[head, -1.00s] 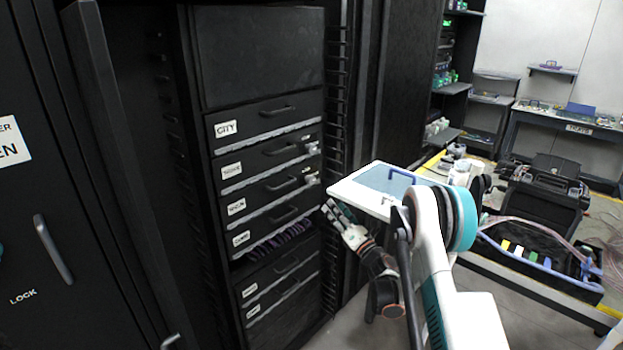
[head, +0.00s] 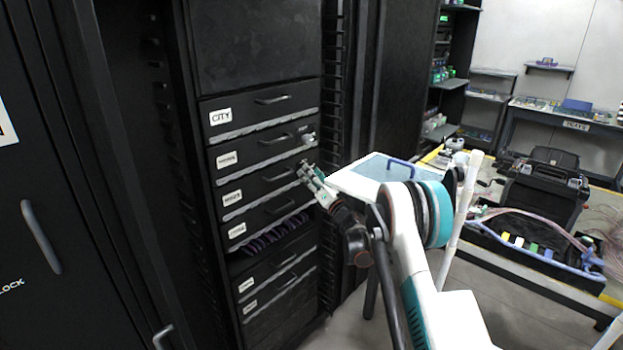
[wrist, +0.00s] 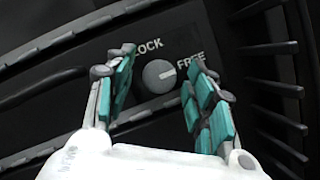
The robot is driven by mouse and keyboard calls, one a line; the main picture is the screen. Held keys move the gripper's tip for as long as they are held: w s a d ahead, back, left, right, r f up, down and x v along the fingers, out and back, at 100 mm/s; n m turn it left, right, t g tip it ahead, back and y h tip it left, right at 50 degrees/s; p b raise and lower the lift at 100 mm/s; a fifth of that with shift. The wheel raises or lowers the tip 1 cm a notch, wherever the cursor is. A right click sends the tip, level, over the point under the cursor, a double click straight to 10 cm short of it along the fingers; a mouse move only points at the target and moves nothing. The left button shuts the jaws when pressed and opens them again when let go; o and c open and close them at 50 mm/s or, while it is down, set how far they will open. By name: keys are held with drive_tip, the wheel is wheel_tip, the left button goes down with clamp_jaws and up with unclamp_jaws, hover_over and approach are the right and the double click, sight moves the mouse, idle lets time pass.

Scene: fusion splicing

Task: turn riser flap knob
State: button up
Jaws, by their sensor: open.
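In the wrist view a grey round knob (wrist: 159,76) sits on a black drawer front, with a light pointer mark toward the word FREE; the letters "OCK" show above it. My gripper (wrist: 162,75) is open, its teal-padded fingers on either side of the knob. I cannot tell whether they touch it. In the head view my gripper (head: 307,172) is at the right end of a rack drawer and hides the knob there. Another grey knob (head: 308,138) shows on the drawer above.
The black rack holds several labelled drawers with handles, the top one marked CITY (head: 220,116). A slotted rack rail (wrist: 270,70) is close right of my fingers.

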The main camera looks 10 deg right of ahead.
drive_tip(key=shift+w, duration=0.1)
drive_tip(key=c, duration=1.1)
drive_tip(key=shift+o, duration=0.2)
drive_tip(key=shift+n, duration=0.3)
drive_tip(key=shift+d+n+g+y, duration=0.1)
drive_tip(key=shift+n+g+y, duration=0.2)
drive_tip(key=shift+n+y, duration=1.2)
drive_tip(key=shift+n+g+y, duration=0.3)
drive_tip(key=shift+n+y, duration=0.3)
drive_tip(key=shift+n, duration=2)
drive_tip(key=o, duration=1.1)
drive_tip(key=shift+c, duration=0.2)
